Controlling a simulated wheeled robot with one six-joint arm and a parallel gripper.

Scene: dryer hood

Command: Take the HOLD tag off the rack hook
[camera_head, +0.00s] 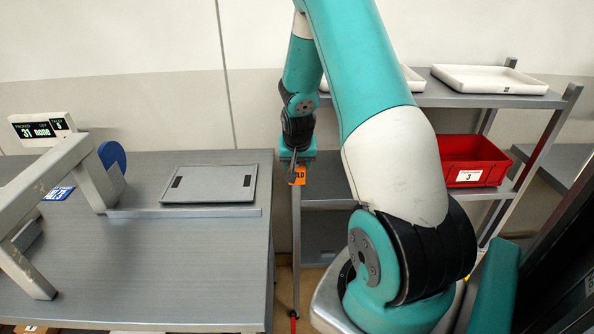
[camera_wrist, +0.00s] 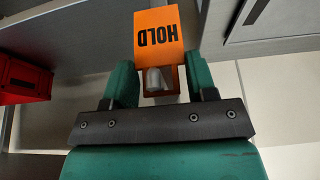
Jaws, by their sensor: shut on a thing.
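The orange HOLD tag (camera_wrist: 158,35) sits between the fingers of my gripper (camera_wrist: 161,82) in the wrist view, its black lettering upside down. My gripper is shut on it, with one green finger at each side of its lower part. A short grey rounded piece (camera_wrist: 153,80) shows in front of the orange between the fingers; it may be the rack hook. In the head view the tag (camera_head: 298,176) shows just below my gripper (camera_head: 297,160), by the rack's left front post. Whether the tag still hangs on the hook is hidden.
The grey rack (camera_head: 412,92) holds white trays (camera_head: 490,79) on top and a red bin (camera_head: 474,153) lower down. A grey table (camera_head: 165,280) with a flat grey tray (camera_head: 209,184) and a display (camera_head: 42,129) stands left. A narrow floor gap separates table and rack.

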